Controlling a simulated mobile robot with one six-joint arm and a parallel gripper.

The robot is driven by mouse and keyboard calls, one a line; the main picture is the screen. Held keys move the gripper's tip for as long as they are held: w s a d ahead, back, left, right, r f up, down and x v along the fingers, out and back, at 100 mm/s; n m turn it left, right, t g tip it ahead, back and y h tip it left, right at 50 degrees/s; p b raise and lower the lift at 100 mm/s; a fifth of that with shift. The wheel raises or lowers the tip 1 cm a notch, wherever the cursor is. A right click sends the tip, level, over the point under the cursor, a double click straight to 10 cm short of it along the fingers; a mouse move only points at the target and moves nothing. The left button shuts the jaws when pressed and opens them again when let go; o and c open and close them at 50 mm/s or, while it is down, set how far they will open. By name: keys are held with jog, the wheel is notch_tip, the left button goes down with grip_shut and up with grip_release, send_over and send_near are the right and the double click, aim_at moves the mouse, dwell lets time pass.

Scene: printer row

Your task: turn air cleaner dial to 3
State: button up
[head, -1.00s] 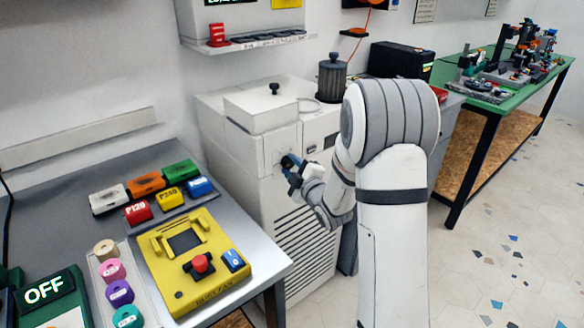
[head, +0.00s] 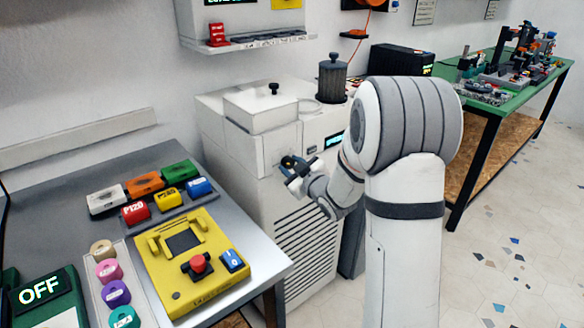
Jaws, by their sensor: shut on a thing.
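The air cleaner (head: 262,215) is a tall white cabinet with a vented front, standing in the middle of the view. Its dial is on the upper front face, behind my gripper, and is mostly hidden; I cannot read its setting. My gripper (head: 291,164) is at that upper front face, with its dark fingers shut on what appears to be the dial. A small green-lit display (head: 333,140) shows on the cabinet to the right of my gripper.
A grey table at left holds a yellow device (head: 190,262) with a red button, several coloured blocks and a box reading OFF (head: 40,291). A green bench (head: 520,95) is at back right. Tiled floor is clear at right.

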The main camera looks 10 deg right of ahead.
jog(key=m+p, duration=0.1)
jog(key=m, duration=0.2)
jog(key=shift+d+r+g+p, duration=0.1)
jog(key=shift+r+g+p, duration=0.1)
jog(key=shift+g+p, duration=0.2)
jog(key=m+y+p, duration=0.1)
jog(key=m+p, duration=0.1)
jog(key=m, duration=0.1)
jog(key=shift+d, duration=0.1)
jog(key=m+g+p, duration=0.1)
jog(key=m+p, duration=0.3)
jog(key=shift+w+d+r+y, duration=0.1)
jog(key=shift+y, duration=0.3)
jog(key=m+y+p, duration=0.1)
jog(key=m+p, duration=0.2)
jog(key=shift+g, duration=0.3)
jog(key=m+p, duration=0.1)
jog(key=m, duration=0.1)
jog(key=m+y+p, duration=0.1)
jog(key=m+p, duration=0.2)
jog(key=shift+w+d+f+m+y, duration=0.1)
jog(key=shift+d+f+m+y, duration=0.05)
jog(key=shift+f+m+y, duration=0.15)
jog(key=m+y+p, duration=0.1)
jog(key=m+p, duration=0.1)
jog(key=m, duration=0.4)
jog(key=shift+f, duration=0.15)
jog(key=o, duration=1)
jog(key=shift+c, duration=0.2)
